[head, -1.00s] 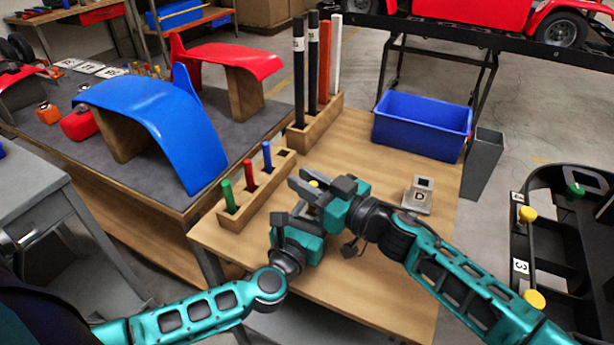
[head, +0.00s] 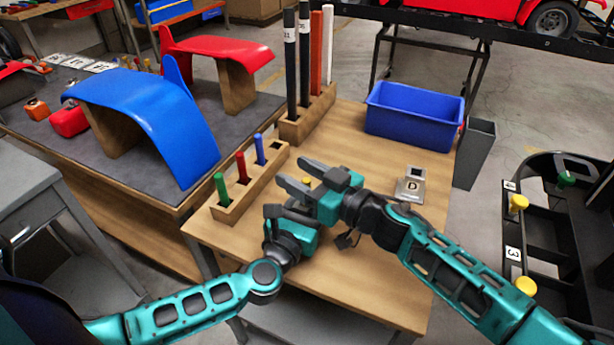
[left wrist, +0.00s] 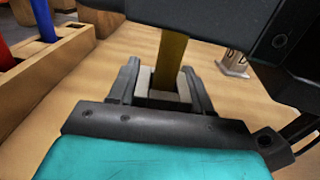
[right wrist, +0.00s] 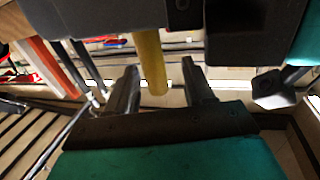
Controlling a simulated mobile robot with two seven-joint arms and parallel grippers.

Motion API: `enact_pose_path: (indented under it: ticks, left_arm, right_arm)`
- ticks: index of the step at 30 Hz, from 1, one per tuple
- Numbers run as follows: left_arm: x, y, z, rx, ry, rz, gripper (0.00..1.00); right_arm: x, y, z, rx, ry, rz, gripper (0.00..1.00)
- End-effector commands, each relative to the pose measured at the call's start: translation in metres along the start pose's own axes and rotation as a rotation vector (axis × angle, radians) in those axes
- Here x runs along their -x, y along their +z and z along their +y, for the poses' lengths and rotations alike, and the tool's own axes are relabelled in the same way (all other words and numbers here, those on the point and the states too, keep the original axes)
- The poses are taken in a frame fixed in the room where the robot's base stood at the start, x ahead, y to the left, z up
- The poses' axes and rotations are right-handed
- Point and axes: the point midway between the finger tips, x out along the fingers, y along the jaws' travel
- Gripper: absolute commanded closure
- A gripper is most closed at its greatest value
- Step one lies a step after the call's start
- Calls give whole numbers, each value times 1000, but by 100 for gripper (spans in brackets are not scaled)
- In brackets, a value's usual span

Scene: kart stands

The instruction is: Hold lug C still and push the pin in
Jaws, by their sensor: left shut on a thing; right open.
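My left gripper (left wrist: 163,90) is shut on a small grey block, lug C (left wrist: 157,82), low over or on the table; I cannot tell which. A yellow pin (left wrist: 173,58) stands up from the lug. How deep it sits is unclear. My right gripper (head: 293,177) is open above the left one. In the right wrist view, the yellow pin (right wrist: 150,62) runs between its spread fingers (right wrist: 160,85), with gaps on both sides. In the head view, only a yellow spot of the pin (head: 307,181) shows, and lug C is hidden by my grippers.
A wooden rack (head: 238,194) with green, red and blue pins and one empty hole stands at the left. Lug D (head: 410,187) sits at the right. A tall rod rack (head: 305,118) and a blue bin (head: 413,122) are behind. The front right table is clear.

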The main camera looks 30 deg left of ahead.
Motion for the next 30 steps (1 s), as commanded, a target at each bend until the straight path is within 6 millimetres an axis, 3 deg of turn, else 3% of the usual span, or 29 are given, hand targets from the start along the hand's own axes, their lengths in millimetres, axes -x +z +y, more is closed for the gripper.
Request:
enact_pose_path:
  ticks: [8, 21, 30]
  left_arm:
    - [0, 0, 0, 0, 1, -1, 93]
    - [0, 0, 0, 0, 0, -1, 93]
    - [0, 0, 0, 0, 0, -1, 93]
  right_arm:
    - [28, 1, 1, 0, 2, -1, 48]
    - [105, 0, 0, -1, 1, -1, 48]
    - [120, 0, 0, -1, -1, 1, 48]
